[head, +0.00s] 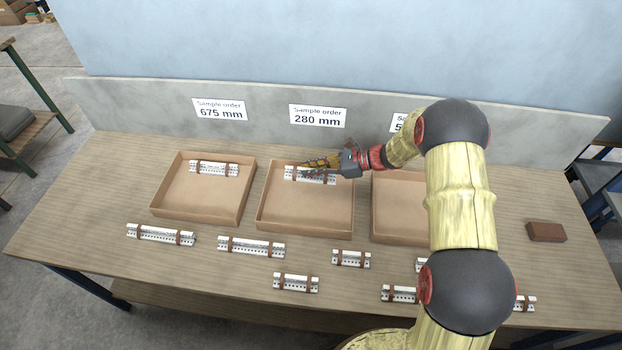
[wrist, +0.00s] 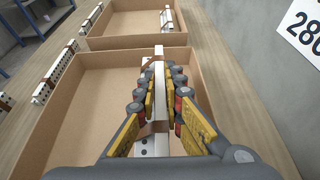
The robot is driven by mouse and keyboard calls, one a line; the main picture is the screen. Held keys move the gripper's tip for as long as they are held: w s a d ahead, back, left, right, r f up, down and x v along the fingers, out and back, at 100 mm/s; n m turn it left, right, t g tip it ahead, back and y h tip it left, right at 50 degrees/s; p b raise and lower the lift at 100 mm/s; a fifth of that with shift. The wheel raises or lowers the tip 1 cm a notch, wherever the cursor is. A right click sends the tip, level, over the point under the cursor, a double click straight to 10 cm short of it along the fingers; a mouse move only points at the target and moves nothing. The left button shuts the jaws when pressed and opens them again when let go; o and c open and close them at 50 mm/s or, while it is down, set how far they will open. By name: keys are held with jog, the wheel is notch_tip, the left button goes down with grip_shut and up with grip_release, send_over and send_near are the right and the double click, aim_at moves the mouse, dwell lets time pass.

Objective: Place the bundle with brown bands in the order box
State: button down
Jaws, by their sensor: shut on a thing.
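My gripper (head: 312,164) is over the back part of the middle order box (head: 304,219), which stands below the sign "Sample order 280 mm". It is shut on a silver bundle with brown bands (head: 322,180). In the wrist view the bundle (wrist: 159,68) lies lengthwise between the fingers, with a brown band on either side of the grip. The bundle is inside the box outline, near the back wall; I cannot tell whether it touches the floor. A similar banded bundle (head: 214,169) lies in the left box (head: 195,206), below the "675 mm" sign.
A third box (head: 397,222) stands on the right, partly hidden by my arm. Several banded bundles, such as one at the left (head: 161,235), lie along the table front. A brown block (head: 546,232) lies at the right. A grey back panel (head: 160,112) rises behind the boxes.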

aim_at(311, 185)
jog(key=shift+w+f, duration=0.65)
jog(key=shift+f, duration=0.1)
jog(key=shift+w+d+f+b, duration=0.15)
jog(key=shift+f+b, duration=0.75)
jog(key=shift+f, duration=0.75)
jog(key=shift+f, duration=0.5)
jog(key=shift+f+b, duration=0.1)
jog(key=shift+b, duration=0.2)
jog(key=c, duration=1.9)
grip_release()
jog(key=shift+s+f, duration=0.15)
jog(key=shift+s, duration=0.05)
